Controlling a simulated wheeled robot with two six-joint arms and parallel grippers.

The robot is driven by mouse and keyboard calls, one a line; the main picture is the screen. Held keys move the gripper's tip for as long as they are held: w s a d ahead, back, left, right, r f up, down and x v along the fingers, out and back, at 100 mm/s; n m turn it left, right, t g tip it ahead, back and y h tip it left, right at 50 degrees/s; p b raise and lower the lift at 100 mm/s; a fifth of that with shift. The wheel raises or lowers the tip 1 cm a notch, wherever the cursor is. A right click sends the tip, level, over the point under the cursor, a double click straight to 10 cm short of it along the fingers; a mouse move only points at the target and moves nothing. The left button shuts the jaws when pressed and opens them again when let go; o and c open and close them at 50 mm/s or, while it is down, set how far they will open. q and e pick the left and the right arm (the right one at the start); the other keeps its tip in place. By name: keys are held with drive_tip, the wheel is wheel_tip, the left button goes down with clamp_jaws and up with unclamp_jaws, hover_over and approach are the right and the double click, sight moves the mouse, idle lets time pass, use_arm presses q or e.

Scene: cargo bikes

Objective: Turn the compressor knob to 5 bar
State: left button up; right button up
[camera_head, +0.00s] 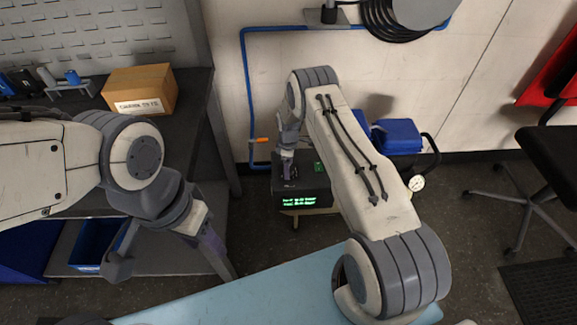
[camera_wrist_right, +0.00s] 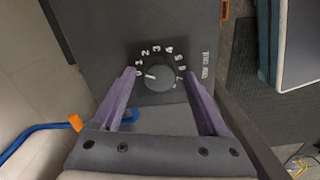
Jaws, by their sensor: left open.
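The compressor's dark control box (camera_head: 302,200) stands near the middle of the head view, with green text on its front. In the right wrist view its black round knob (camera_wrist_right: 160,77) sits inside a ring of white numbers. The knob's white mark points left, near the low end of the scale by 0. My right gripper (camera_wrist_right: 164,95) is open, its two purple fingers apart with the knob between and slightly ahead of them; contact is not visible. In the head view it is over the box top (camera_head: 287,165). My left gripper (camera_head: 207,240) is open and empty, left of the compressor.
A dark workbench (camera_head: 190,105) with a cardboard box (camera_head: 139,90) stands at left. A blue hose (camera_head: 246,90) runs along the wall. The compressor's blue part (camera_head: 397,135) and round gauge (camera_head: 417,183) are right of my right arm. A light blue surface (camera_head: 240,300) lies in front.

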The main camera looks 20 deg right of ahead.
clamp_jaws()
